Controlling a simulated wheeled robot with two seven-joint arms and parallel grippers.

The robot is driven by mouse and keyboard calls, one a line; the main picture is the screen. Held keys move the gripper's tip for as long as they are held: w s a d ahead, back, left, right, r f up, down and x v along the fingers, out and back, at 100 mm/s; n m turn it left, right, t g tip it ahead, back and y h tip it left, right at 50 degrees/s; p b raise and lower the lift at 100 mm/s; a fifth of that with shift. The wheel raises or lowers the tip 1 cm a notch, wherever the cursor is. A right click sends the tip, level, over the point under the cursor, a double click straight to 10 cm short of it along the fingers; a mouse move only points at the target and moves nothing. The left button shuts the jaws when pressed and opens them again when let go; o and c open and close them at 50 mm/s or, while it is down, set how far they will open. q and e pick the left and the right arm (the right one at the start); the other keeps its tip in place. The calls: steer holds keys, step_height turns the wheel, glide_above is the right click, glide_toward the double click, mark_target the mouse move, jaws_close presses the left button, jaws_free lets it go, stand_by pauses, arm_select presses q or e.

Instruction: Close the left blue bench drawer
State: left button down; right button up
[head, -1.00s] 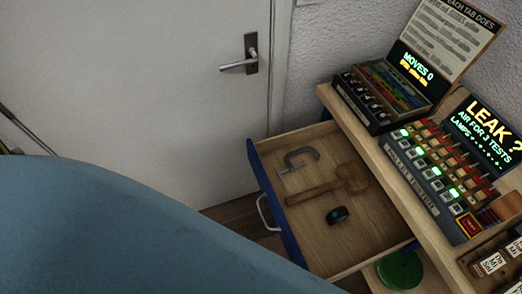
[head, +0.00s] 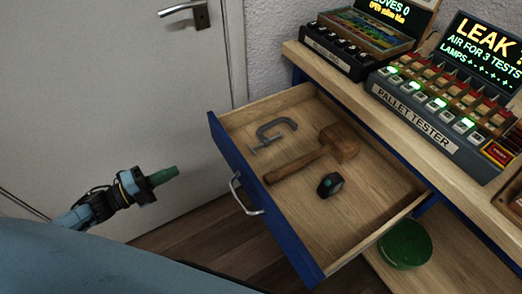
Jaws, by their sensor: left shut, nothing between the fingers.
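The left blue bench drawer (head: 262,205) stands pulled out from under the wooden bench top. Its blue front has a pale bar handle (head: 240,196). Inside lie a grey C-clamp (head: 275,130), a wooden mallet (head: 325,153) and a small dark round object (head: 330,185). My left gripper (head: 172,174) is left of the drawer front, apart from it, with its greenish fingers together and pointing right toward the drawer. Nothing shows between the fingers. My right gripper is out of view.
On the bench stand the pallet tester (head: 425,122) and a dark case of colored strips (head: 355,40). A green round object (head: 405,244) sits on a lower shelf below the drawer's right side. A white door (head: 110,90) is behind my left gripper. Wooden floor lies between gripper and drawer.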

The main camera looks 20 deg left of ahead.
arm_select(q)
steer(key=b, duration=0.2)
glide_toward(226, 147)
steer(key=shift+m+h, duration=0.3)
steer(key=shift+m, duration=0.1)
steer(key=x, duration=0.4)
steer(key=f+x, duration=0.1)
steer(key=shift+w+d, duration=0.1)
steer(key=shift+w, duration=0.4)
steer(key=shift+w+d+r, duration=0.1)
steer(key=shift+w+d, duration=0.25)
steer(key=shift+w, duration=0.05)
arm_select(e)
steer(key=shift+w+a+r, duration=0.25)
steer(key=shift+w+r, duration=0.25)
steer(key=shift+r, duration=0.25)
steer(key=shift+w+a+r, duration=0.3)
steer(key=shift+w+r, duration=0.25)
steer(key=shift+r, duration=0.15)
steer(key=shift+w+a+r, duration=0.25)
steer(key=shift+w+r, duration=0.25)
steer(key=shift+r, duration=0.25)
